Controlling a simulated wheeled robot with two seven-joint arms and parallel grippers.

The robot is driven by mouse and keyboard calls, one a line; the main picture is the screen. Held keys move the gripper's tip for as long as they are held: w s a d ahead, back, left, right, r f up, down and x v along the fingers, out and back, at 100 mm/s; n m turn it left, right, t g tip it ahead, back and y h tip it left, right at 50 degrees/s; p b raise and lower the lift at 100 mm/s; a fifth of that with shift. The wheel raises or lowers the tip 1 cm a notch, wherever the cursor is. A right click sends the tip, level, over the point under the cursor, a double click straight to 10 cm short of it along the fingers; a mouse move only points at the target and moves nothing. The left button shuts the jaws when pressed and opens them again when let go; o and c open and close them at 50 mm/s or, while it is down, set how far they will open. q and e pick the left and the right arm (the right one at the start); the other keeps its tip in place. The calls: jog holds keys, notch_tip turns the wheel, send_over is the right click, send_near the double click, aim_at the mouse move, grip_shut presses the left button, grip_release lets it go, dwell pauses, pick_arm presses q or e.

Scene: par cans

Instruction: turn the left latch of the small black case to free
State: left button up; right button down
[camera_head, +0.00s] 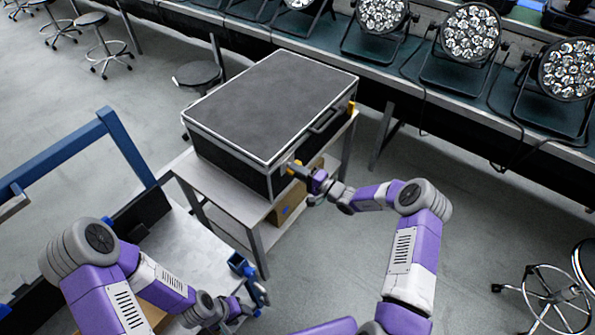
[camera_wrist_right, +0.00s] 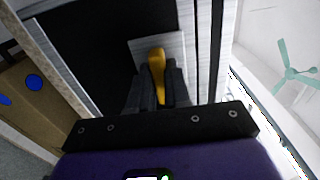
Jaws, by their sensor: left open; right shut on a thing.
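The black case (camera_head: 270,100) with silver edges lies closed on a small metal table. Its left latch (camera_head: 292,168) is yellow and sits at the left end of the front side. My right gripper (camera_head: 304,173) is shut on this latch. In the right wrist view the yellow lever of the left latch (camera_wrist_right: 157,62) stands between the fingers, against a pale metal plate (camera_wrist_right: 172,50). The fingers hide part of it, so its exact turn is hard to tell. My left gripper (camera_head: 254,284) is open and empty, low in the view, apart from the case.
The case's right latch (camera_head: 351,107) is yellow, with a handle (camera_head: 323,121) between the latches. The metal table (camera_head: 228,194) has a brown box (camera_head: 288,205) on its lower shelf. Several par cans (camera_head: 471,33) stand on the long bench behind.

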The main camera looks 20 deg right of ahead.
jog(key=shift+a+r, duration=0.1)
dwell(0.4)
jog(key=c, duration=1.1)
grip_release()
jog(key=shift+w, duration=0.1)
jog(key=p+v, duration=0.2)
jog(key=v, duration=0.5)
jog(key=shift+s+d, duration=0.2)
jog(key=shift+s, duration=0.1)
